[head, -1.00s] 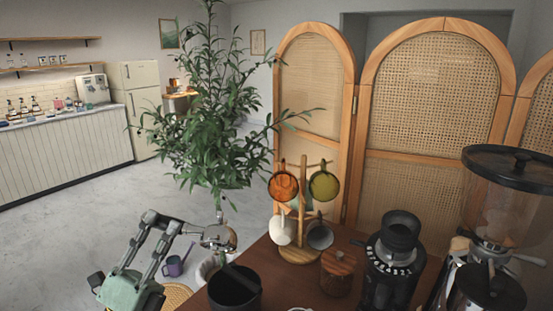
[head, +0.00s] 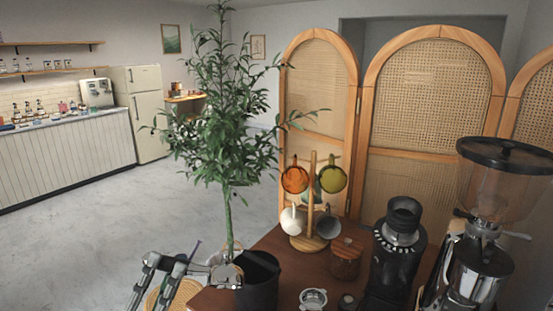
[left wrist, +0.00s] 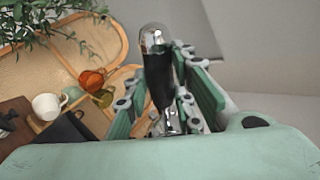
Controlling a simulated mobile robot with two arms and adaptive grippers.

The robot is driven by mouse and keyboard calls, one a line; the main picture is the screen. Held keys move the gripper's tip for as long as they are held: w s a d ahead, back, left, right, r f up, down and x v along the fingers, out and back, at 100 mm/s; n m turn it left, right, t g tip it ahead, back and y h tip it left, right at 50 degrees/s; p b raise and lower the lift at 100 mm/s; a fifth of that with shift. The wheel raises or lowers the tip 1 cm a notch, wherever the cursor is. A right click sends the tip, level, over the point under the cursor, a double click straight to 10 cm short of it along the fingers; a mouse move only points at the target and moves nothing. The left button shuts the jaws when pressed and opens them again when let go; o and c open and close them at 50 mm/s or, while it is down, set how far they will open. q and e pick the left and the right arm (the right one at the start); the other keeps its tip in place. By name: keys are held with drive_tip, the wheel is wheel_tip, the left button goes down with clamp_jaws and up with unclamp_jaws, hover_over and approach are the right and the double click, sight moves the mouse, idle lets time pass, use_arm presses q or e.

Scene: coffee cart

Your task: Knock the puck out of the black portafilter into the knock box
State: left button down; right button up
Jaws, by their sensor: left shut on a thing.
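My left gripper (head: 168,276) is at the lower left of the head view, left of the knock box. In the left wrist view its fingers (left wrist: 170,90) are shut on the black handle of the portafilter (left wrist: 160,80). A rounded chrome part shows at the handle's upper end. In the head view the portafilter's chrome part (head: 228,273) is close to the left wall of the black, round knock box (head: 258,285); I cannot tell whether they touch. The puck is not visible. A dark shape in the left wrist view (left wrist: 62,132) appears to be the knock box. My right gripper is not in view.
On the brown counter (head: 285,245) stand a mug tree (head: 312,215) with several cups, a wooden-lidded jar (head: 346,258), a black grinder (head: 398,250), a small metal piece (head: 313,298) and a large hopper grinder (head: 480,270). A tall plant (head: 225,130) stands behind the knock box.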

use_arm(q)
drive_tip(key=s+f+n+t+y, duration=0.1)
drive_tip(key=s+f+n+y, duration=0.1)
drive_tip(key=s+f+y, duration=0.3)
drive_tip(key=s+d+f+n+t+y, duration=0.1)
drive_tip(key=s+f+n+y, duration=0.2)
drive_tip(key=s+f+y, duration=0.3)
drive_tip(key=s+y, duration=0.1)
drive_tip(key=s, duration=0.4)
drive_tip(key=shift+s+d+f+n+t, duration=0.15)
drive_tip(key=shift+d+n+t, duration=0.15)
drive_tip(key=shift+t, duration=0.1)
